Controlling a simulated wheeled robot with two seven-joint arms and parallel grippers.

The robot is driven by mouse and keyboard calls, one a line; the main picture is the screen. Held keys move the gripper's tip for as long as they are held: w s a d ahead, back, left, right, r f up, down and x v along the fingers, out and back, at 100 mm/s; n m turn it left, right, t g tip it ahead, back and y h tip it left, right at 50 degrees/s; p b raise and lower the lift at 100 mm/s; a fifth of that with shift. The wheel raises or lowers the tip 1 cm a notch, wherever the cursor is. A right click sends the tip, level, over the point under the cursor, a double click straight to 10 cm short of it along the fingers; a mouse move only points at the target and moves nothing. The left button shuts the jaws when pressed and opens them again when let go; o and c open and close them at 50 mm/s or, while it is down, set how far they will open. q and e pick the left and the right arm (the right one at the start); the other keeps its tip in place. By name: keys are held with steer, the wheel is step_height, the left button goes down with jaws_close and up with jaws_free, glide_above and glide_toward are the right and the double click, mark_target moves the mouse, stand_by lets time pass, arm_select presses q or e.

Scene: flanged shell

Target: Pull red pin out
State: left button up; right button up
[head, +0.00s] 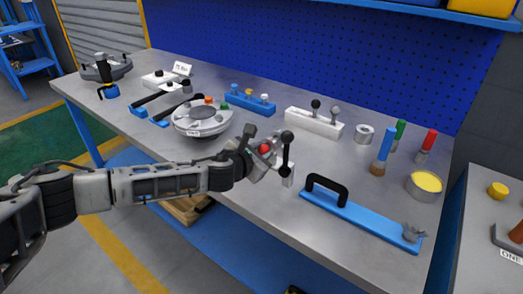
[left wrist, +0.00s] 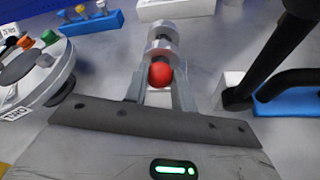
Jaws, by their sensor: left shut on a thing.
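The red pin shows as a round red knob (head: 265,149) at my left gripper (head: 268,153), above the front middle of the bench. In the left wrist view the red knob (left wrist: 160,74) sits between the two fingers, which are shut on it. A stepped grey metal cylinder (left wrist: 160,36) lies just beyond the knob. I cannot tell whether the pin is still seated in it. The grey flanged shell (head: 202,119) with orange and green knobs stands left of the gripper. My right gripper is not in view.
A black ball-topped lever (head: 287,155) on a small white block stands close to the gripper's right. A blue bar (head: 362,218) with a black handle lies farther right. A white block (head: 314,123) with knobs is behind. The bench front (head: 260,205) is bare.

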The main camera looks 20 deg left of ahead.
arm_select(q)
steer(key=shift+s+a+p, duration=0.3)
steer(key=shift+s+p, duration=0.05)
steer(key=shift+s, duration=0.4)
steer(key=shift+s+a+p, duration=0.25)
steer(key=shift+s+p, duration=0.1)
steer(key=shift+s, duration=0.4)
steer(key=shift+s+a+p, duration=0.3)
steer(key=shift+s+p, duration=0.05)
steer(key=shift+s, duration=0.4)
steer(key=shift+s+a+p, duration=0.3)
steer(key=shift+s, duration=0.55)
steer(key=shift+s+a+p, duration=0.25)
steer(key=shift+s+a, duration=0.05)
steer(key=shift+s, duration=0.5)
steer(key=shift+s+a+p, duration=0.3)
steer(key=shift+s, duration=0.55)
